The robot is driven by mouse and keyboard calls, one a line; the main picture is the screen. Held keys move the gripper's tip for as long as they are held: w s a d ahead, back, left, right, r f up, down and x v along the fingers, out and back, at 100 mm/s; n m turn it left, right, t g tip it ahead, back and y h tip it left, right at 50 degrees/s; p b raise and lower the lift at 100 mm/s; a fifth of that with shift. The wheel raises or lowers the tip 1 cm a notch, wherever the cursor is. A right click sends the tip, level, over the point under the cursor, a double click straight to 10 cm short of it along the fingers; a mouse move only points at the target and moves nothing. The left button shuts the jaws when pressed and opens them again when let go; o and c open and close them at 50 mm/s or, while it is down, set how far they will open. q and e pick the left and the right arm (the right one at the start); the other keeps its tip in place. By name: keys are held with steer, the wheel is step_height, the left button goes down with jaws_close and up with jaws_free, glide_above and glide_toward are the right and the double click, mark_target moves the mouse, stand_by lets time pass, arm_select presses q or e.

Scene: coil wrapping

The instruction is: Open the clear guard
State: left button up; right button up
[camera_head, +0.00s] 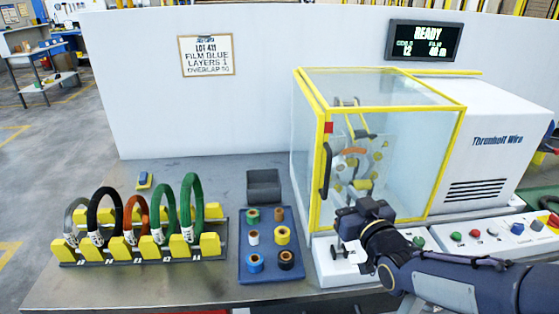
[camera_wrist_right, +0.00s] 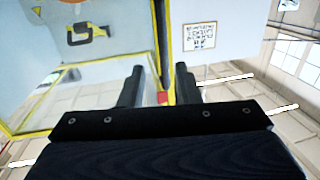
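The clear guard (camera_head: 389,150) is a box of clear panels with yellow edges, and it looks closed. Its black upright handle (camera_head: 326,172) is on the left part of its front, below a red square. My right gripper (camera_head: 352,222) is in front of the guard's lower part, right of and below the handle in the head view. In the right wrist view my right gripper (camera_wrist_right: 160,75) has its two fingers apart. A dark upright bar, likely the handle (camera_wrist_right: 159,40), and a yellow guard edge show between and beyond them; I cannot tell the depth gap. My left gripper is out of view.
A rack (camera_head: 140,252) with several coils stands at the left of the table. A blue tray (camera_head: 271,270) of tape rolls lies left of the guard, with a grey bin (camera_head: 263,186) behind it. Push buttons (camera_head: 492,231) line the right front. A white machine housing (camera_head: 490,150) adjoins the guard.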

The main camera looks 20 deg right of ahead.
mark_target(329, 176)
steer(key=w, duration=0.3)
steer(key=w+p, duration=0.1)
steer(key=w, duration=0.4)
steer(key=shift+w+r+p, duration=0.25)
steer(key=shift+w+p, duration=0.05)
steer(key=shift+p, duration=0.05)
steer(key=shift+a, duration=0.1)
steer(key=shift+c, duration=0.4)
jaws_close()
